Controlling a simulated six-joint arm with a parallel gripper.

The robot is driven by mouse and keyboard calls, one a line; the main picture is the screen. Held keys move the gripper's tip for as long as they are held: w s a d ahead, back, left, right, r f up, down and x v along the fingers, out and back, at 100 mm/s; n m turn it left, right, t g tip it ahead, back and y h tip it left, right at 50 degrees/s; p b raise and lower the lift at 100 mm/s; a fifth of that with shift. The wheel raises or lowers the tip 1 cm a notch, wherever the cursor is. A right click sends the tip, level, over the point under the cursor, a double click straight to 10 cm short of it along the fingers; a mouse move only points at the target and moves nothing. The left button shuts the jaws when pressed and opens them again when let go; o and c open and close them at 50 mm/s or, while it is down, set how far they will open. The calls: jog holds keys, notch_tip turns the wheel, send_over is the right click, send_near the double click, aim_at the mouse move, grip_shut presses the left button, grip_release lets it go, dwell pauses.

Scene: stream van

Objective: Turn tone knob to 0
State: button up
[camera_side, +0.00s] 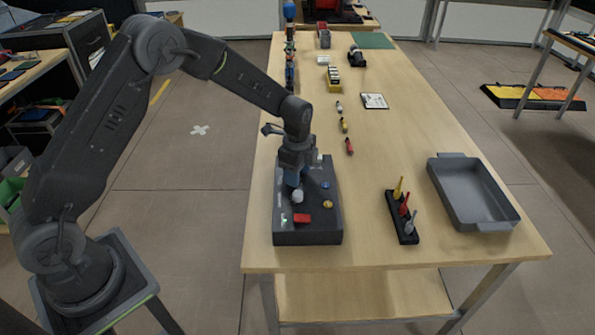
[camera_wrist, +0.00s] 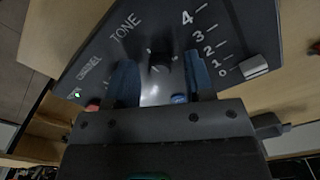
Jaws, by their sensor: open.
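The dark control panel (camera_side: 283,228) sits on the near left part of the table, and my gripper (camera_side: 293,180) is low over its left part. In the wrist view my gripper (camera_wrist: 160,75) is open, with one blue finger on each side of a dark round knob (camera_wrist: 160,62) near the word TONE. I cannot tell whether the fingers touch it. The knob's pointer setting is too dark to read. A number scale from 0 to 4 runs along the panel (camera_wrist: 225,25), with a pale handle (camera_wrist: 254,66) beside the 0.
The panel also carries a red button (camera_side: 301,218), a white round knob (camera_side: 297,196), a yellow knob (camera_side: 328,204) and a blue one (camera_side: 326,185). A black rack (camera_side: 405,231) with coloured tools and a grey tray (camera_side: 446,190) stand to the right. Table between is clear.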

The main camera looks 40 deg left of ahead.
notch_tip(320, 180, up, 14)
dwell(0.6)
jog(key=s+r+n+t, duration=0.2)
jog(key=s+r+n, duration=0.2)
jog(key=s+r, duration=0.3)
jog(key=s+r+n+t, duration=0.1)
jog(key=s+n, duration=0.4)
jog(key=s, duration=0.6)
jog(key=s+r+n+t, duration=0.1)
jog(key=s+n+t, duration=0.1)
jog(key=s+n, duration=0.4)
jog(key=s, duration=0.5)
jog(key=shift+d+r+t, duration=0.3)
jog(key=shift+o, duration=0.5)
